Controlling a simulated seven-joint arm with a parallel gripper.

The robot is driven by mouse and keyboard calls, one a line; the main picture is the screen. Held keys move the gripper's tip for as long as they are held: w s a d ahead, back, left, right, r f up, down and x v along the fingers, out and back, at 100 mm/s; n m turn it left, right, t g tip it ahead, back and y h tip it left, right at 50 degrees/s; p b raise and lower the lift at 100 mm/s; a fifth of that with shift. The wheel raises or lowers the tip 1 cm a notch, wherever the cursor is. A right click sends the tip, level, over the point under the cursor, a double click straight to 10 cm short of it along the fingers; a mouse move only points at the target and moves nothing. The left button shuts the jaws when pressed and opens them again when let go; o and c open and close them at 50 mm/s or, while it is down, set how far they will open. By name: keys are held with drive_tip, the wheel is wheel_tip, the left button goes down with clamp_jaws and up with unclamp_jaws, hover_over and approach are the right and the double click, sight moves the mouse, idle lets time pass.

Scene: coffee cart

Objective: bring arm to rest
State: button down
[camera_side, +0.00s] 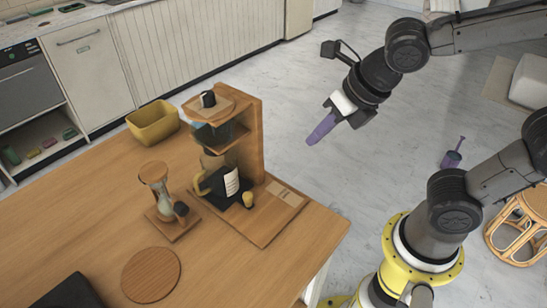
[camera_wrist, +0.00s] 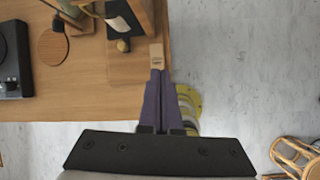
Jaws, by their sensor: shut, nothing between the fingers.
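My gripper (camera_side: 322,129) has purple fingers, and in the side view it hangs in the air to the right of the wooden coffee stand (camera_side: 251,140), apart from it and above the floor. In the wrist view the gripper's two purple fingers (camera_wrist: 160,74) lie close together with nothing between them, seen over the table's edge. The gripper is shut and empty. My arm reaches in from the upper right in the side view.
The wooden table (camera_side: 95,225) holds the coffee stand with a carafe (camera_side: 215,181), an hourglass-shaped brewer (camera_side: 160,190), a yellow bin (camera_side: 153,122) and a round wooden board (camera_side: 151,275). A wicker stool (camera_side: 515,228) stands at the right. The floor beside the table is mostly clear.

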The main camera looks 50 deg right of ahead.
drive_tip(key=s+d+m, duration=0.3)
drive_tip(key=s+m, duration=0.1)
drive_tip(key=m, duration=1.3)
drive_tip(key=s+d+r+m, duration=0.1)
drive_tip(key=s+d+m, duration=0.2)
drive_tip(key=m, duration=1.3)
drive_tip(key=shift+s+d+m+h, duration=0.2)
drive_tip(key=shift+s+m+h, duration=0.15)
drive_tip(key=shift+s, duration=0.65)
drive_tip(key=shift+r, duration=0.1)
